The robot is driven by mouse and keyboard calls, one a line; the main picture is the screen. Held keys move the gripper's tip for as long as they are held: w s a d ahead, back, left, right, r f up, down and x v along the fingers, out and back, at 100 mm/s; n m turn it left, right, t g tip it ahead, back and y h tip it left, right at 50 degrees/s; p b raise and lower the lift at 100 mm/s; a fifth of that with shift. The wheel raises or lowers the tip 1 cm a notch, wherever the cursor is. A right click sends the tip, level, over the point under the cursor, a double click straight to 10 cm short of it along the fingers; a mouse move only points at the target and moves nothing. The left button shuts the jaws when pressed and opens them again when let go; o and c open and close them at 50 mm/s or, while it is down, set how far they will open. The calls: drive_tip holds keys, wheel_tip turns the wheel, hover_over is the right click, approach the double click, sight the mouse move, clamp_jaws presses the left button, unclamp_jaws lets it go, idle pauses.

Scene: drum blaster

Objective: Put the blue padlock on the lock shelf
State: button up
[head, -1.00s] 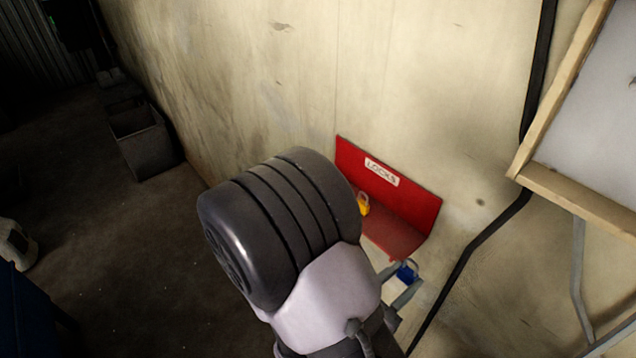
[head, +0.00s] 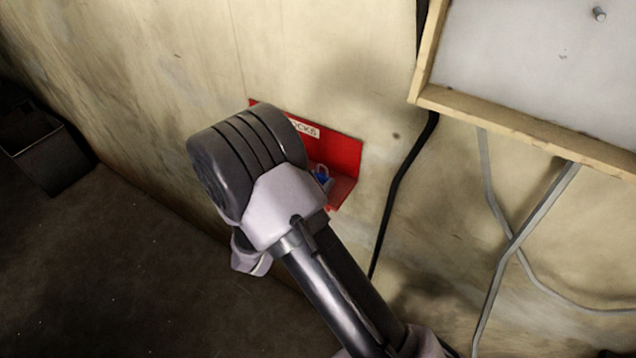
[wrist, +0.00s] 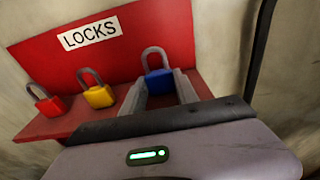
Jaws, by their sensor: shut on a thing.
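The blue padlock (wrist: 159,82) is between the fingertips of my gripper (wrist: 160,88) in the wrist view, its shackle pointing up. My gripper is shut on it. The padlock is at the right part of the red lock shelf (wrist: 58,125), in front of the back plate with the LOCKS label (wrist: 92,29). I cannot tell whether its base touches the shelf. In the head view the blue padlock (head: 322,174) shows just right of my wrist, before the red shelf (head: 343,190). My arm hides much of the shelf there.
A yellow padlock (wrist: 98,96) and a red padlock (wrist: 50,105) stand on the shelf, left of the blue one. A black cable (head: 401,190) runs down the wall right of the shelf. A wood-framed board (head: 530,127) hangs at the upper right.

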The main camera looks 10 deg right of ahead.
drive_tip(key=shift+f, duration=0.2)
drive_tip(key=shift+f, duration=0.15)
drive_tip(key=o, duration=1.2)
